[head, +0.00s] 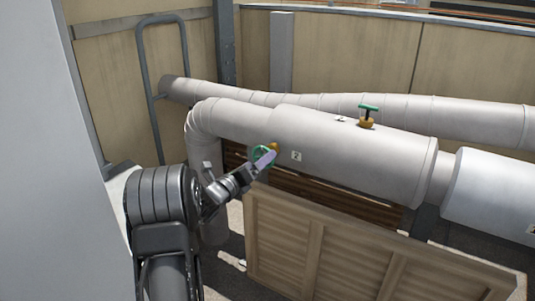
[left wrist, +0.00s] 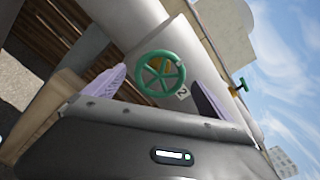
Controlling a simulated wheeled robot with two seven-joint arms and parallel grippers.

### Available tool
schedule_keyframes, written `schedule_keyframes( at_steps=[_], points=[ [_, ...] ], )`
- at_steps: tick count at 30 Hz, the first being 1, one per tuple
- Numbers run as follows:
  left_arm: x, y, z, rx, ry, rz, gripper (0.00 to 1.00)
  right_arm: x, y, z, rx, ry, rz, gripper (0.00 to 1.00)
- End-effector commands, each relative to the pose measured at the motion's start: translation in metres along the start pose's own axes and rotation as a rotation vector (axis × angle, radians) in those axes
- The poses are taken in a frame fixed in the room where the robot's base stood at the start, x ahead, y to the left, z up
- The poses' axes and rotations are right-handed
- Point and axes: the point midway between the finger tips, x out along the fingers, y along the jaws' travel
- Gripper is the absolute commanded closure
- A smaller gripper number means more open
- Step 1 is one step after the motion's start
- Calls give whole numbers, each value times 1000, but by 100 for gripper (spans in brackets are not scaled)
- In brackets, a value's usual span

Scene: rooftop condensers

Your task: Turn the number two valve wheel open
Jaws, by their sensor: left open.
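The number two valve wheel (left wrist: 161,73) is a green spoked wheel in front of a yellow valve body. A white label (left wrist: 183,92) with a 2 is on the pipe beside it. In the head view the wheel (head: 258,155) sits on the near side of the thick grey pipe, left of its 2 label (head: 297,156), partly covered by my gripper. My left gripper (head: 266,160) is at the wheel in that view. In the left wrist view its two pale fingers (left wrist: 158,86) are spread apart, with the wheel between and beyond them. Contact cannot be told. My right gripper is not in view.
A second valve with a green handle (head: 368,108) stands on top of the thick pipe (head: 345,150). A wooden crate (head: 320,250) stands below and in front of the pipe. A grey wall (head: 60,190) fills the left side. A metal hoop rail (head: 145,80) is behind.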

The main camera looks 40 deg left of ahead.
Motion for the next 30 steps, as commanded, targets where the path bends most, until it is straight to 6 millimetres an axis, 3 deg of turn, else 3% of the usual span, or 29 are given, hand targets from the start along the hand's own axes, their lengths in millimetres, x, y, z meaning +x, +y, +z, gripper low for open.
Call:
schedule_keyframes(
  at_steps=[6, 12, 22, 30],
  points=[
    [35, 0, -2, 1, 1, -2, 5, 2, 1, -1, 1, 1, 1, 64],
    [58, 0, -1, 0, 1, 0, 5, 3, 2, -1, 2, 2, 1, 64],
    [62, 0, 0, -1, 0, 0, 5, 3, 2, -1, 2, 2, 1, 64],
    [61, 0, -1, -1, 0, 0, 28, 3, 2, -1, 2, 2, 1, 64]
  ],
)
